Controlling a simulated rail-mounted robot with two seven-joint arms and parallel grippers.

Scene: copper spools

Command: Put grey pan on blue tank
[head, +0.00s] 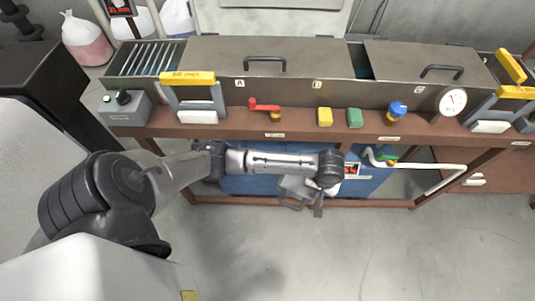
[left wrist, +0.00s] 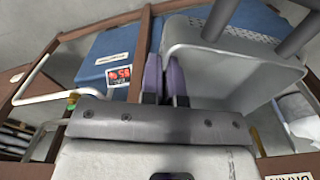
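The grey pan (left wrist: 230,75) is a light grey open tub, large at the right of the left wrist view. In the head view, the light grey piece below my wrist (head: 295,186) looks like part of it; my arm hides the rest. The blue tank (head: 365,186), with a red display, stands under the bench; it also shows behind the pan in the left wrist view (left wrist: 108,45). My left gripper (left wrist: 164,78) has its purple fingers close together at the pan's left edge, seemingly shut on its rim. Contact between pan and tank cannot be told. My right gripper is out of view.
The brown bench (head: 220,128) carries a long steel trough with lids (head: 265,60), a red lever (head: 262,105), yellow and green blocks, a blue knob and a gauge (head: 452,101). A white pipe (head: 430,166) runs right of the tank.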

